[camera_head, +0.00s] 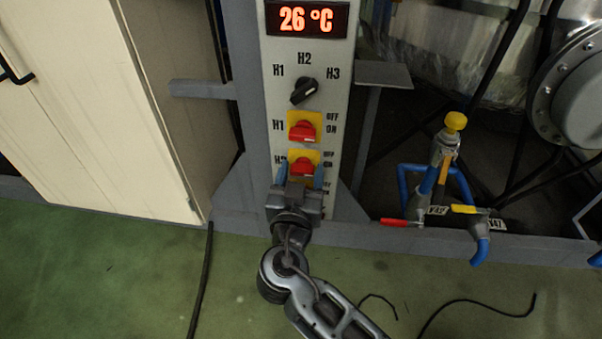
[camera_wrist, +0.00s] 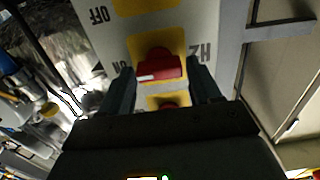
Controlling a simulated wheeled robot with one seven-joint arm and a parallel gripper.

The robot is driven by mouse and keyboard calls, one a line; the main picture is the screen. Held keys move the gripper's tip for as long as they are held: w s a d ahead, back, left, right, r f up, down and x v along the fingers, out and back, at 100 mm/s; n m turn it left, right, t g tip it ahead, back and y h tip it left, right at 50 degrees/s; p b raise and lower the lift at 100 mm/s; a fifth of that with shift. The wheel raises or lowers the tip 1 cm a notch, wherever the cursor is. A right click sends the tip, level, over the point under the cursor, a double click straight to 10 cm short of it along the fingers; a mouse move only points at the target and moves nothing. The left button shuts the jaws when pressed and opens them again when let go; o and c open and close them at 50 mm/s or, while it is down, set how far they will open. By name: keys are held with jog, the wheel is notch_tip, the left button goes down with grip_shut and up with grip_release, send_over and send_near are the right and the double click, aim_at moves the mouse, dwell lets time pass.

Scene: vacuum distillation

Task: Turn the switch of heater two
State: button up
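The heater two switch (camera_head: 303,167) is a red knob on a yellow plate, low on the grey control panel, with its H2 label partly covered by a finger in the head view. It also shows in the wrist view (camera_wrist: 160,66), where the H2 label reads upside down. My gripper (camera_head: 300,177) is open in front of the panel, its two blue-tipped fingers apart on either side of the knob's lower part. In the wrist view my gripper (camera_wrist: 163,88) has a finger on each side of the red knob, with visible gaps. I cannot tell how deep the fingers reach.
The H1 switch (camera_head: 302,131) sits just above, and a black selector knob (camera_head: 304,91) is above that, under a display (camera_head: 307,18) reading 26 °C. Another red knob (camera_wrist: 168,105) lies below the H2 switch. Valves with blue pipes (camera_head: 443,165) stand to the right; a pale cabinet (camera_head: 85,110) stands left.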

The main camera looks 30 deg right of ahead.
jog(key=c, duration=0.7)
jog(key=shift+n, duration=0.3)
jog(key=n, duration=0.3)
jog(key=n+p, duration=0.1)
jog(key=n, duration=0.4)
jog(key=shift+w+a+p, duration=0.1)
jog(key=shift+a+p, duration=0.05)
jog(key=shift+p, duration=0.15)
jog(key=n+p, duration=0.2)
jog(key=n, duration=0.2)
jog(key=shift+n, duration=0.3)
jog(key=shift+a+f+n+p, duration=0.15)
jog(key=shift+n+p, duration=0.45)
jog(key=shift+n, duration=0.55)
jog(key=shift+d+f+n+p, duration=0.1)
jog(key=shift+n+p, duration=0.45)
jog(key=shift+n, duration=0.6)
jog(key=shift+a, duration=0.1)
